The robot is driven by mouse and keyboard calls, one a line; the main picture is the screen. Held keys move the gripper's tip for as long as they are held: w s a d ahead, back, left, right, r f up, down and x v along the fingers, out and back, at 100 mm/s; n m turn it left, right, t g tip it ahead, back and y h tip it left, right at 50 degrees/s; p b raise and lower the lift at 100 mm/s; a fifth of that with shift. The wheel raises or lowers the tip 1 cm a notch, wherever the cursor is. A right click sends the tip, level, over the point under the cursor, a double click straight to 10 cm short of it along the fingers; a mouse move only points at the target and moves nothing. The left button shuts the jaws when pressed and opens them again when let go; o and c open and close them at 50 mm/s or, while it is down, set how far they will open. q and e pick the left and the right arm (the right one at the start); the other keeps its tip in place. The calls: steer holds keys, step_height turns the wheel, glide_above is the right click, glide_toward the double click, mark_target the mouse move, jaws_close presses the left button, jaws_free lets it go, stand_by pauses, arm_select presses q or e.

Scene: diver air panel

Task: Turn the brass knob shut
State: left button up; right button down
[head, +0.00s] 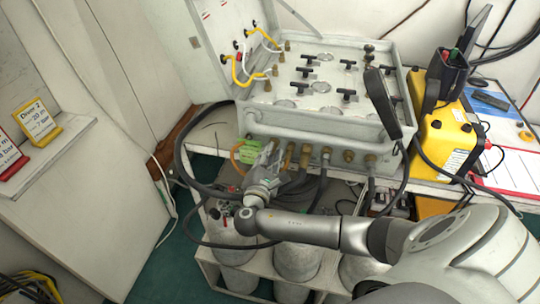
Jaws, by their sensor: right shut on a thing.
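The diver air panel (318,127) is a pale grey case on the bench, with black T-handles and gauges on its top. A row of brass fittings (305,154) runs along its lower front. My right gripper (268,160) is at the left end of this row, shut on the brass knob (275,146). The fingers hide most of the knob, so its turn position cannot be told. My left gripper is not in view.
Dark hoses (191,170) loop at the left and below the panel. Grey cylinders (297,262) stand in a rack underneath. A yellow case (447,141) stands on the bench at right. A green tag (228,178) hangs beside my gripper.

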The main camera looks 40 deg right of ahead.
steer(key=shift+f, duration=0.1)
steer(key=shift+f+m+b, duration=0.15)
steer(key=shift+m+b, duration=5.05)
steer(key=shift+m, duration=0.7)
steer(key=c, duration=1.5)
jaws_free()
steer(key=shift+c, duration=0.2)
steer(key=shift+a, duration=0.1)
